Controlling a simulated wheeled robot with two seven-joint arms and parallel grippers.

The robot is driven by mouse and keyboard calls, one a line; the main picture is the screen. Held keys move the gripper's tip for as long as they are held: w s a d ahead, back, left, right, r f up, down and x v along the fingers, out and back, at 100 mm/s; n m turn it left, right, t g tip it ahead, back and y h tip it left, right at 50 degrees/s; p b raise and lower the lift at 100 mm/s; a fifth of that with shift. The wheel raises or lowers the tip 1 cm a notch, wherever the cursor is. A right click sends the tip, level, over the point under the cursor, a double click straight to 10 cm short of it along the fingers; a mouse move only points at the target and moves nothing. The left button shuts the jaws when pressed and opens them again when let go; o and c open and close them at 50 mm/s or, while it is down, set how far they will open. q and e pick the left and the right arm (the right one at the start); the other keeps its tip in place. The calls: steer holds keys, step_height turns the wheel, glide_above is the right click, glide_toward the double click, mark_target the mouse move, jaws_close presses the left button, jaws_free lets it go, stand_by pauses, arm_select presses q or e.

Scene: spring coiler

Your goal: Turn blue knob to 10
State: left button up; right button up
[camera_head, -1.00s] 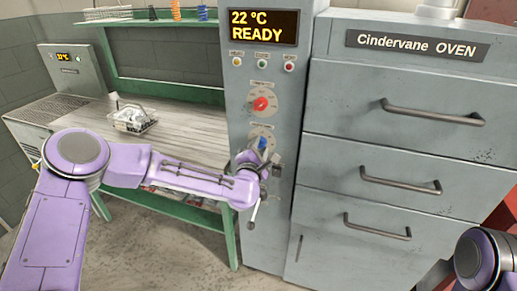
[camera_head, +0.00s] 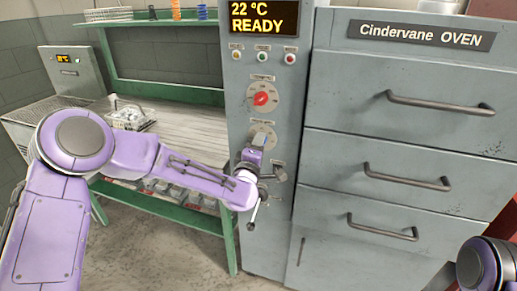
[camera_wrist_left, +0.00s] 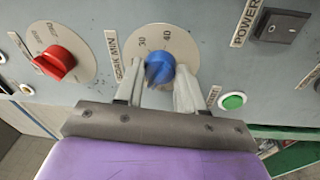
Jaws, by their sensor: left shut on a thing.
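The blue knob (camera_wrist_left: 160,68) sits on a pale round dial plate (camera_wrist_left: 150,45) on the grey panel. The numbers 30 and 40 show above it in the left wrist view; 10 is not visible, and I cannot read which number the knob points at. My left gripper (camera_wrist_left: 158,88) has one finger on each side of the knob and is shut on it. In the head view my left gripper (camera_head: 254,158) is in front of the lower dial (camera_head: 266,130) and largely hides the knob. My right gripper is out of view.
A red knob (camera_head: 261,98) is above the blue one. In the left wrist view a green button (camera_wrist_left: 233,101) and a black power switch (camera_wrist_left: 283,25) are close by. The display (camera_head: 262,19) reads 22 °C READY. Oven drawers (camera_head: 400,140) with protruding handles stand to the right.

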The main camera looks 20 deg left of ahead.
arm_select(q)
steer(key=shift+m, duration=0.7)
steer(key=o, duration=1)
steer(key=shift+o, duration=0.2)
steer(key=s+f+b, duration=0.1)
steer(key=s+b, duration=0.2)
steer(key=s, duration=0.7)
steer(key=shift+s+d, duration=0.2)
steer(key=shift+s, duration=0.05)
